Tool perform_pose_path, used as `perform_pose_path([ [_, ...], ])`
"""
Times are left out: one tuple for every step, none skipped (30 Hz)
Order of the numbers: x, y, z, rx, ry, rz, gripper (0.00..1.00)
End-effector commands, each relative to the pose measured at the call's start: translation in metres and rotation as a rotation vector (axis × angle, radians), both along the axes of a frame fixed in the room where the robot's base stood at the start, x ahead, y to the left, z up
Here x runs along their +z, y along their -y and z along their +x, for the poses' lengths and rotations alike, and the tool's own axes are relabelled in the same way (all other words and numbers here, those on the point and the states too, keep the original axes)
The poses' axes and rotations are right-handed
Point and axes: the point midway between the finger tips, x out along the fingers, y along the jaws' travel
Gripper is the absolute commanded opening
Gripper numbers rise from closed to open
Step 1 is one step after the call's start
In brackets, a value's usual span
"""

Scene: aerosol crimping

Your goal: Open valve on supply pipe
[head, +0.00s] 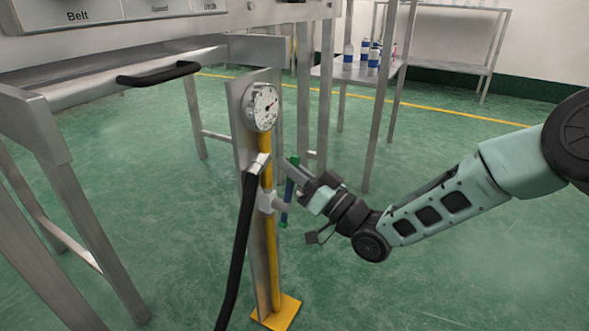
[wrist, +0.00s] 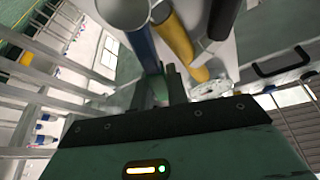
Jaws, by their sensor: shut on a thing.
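The yellow supply pipe (head: 273,264) stands upright on a yellow foot, fixed to a grey metal post. A pale grey valve body (head: 267,201) sits partway up it, with a narrow blue handle (head: 287,200) at its right; green shows at the handle's ends. My gripper (head: 296,188) reaches in from the right and is shut on the handle. The wrist view shows the blue handle (wrist: 144,50) running down to my gripper (wrist: 165,84), beside the yellow pipe (wrist: 175,40). The exact contact is partly hidden in both views.
A round gauge (head: 262,107) tops the pipe. A black hose (head: 238,250) hangs from a fitting just above the valve. Metal machine legs (head: 85,215) and a black handle (head: 158,74) are at left. A shelf with bottles (head: 372,60) stands behind. Green floor is clear at lower right.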

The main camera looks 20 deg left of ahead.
Motion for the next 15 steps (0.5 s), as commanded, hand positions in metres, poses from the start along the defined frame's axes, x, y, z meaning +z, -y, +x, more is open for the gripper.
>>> perform_pose_path([
  [-0.0021,0.001,-0.0004,0.0,0.002,-0.004,0.0],
  [-0.002,0.001,-0.0005,0.001,0.005,-0.004,0.0],
  [-0.002,0.001,-0.0006,0.0,0.006,-0.005,0.0],
  [-0.002,0.001,-0.0007,0.0,0.006,-0.005,0.0],
  [-0.002,0.001,-0.0007,0.0,0.008,-0.005,0.0],
  [-0.0021,0.001,-0.0007,0.0,0.007,-0.005,0.0],
  [-0.0021,0.001,-0.0007,0.0,0.006,-0.005,0.0],
  [-0.0022,0.0011,-0.0006,0.0,0.006,-0.005,0.0],
  [-0.0022,0.0011,-0.0006,0.0,0.006,-0.005,0.0],
  [-0.0022,0.0011,-0.0007,0.0,0.006,-0.005,0.0],
  [-0.0022,0.0011,-0.0007,0.0,0.006,-0.005,0.0],
  [-0.0023,0.0011,-0.0006,0.0,0.006,-0.005,0.0],
  [-0.0024,0.001,-0.0006,0.001,0.006,-0.006,0.0],
  [-0.0024,0.001,-0.0006,0.001,0.006,-0.006,0.24],
  [-0.0023,0.0011,-0.0006,0.0,0.006,-0.005,0.35],
])
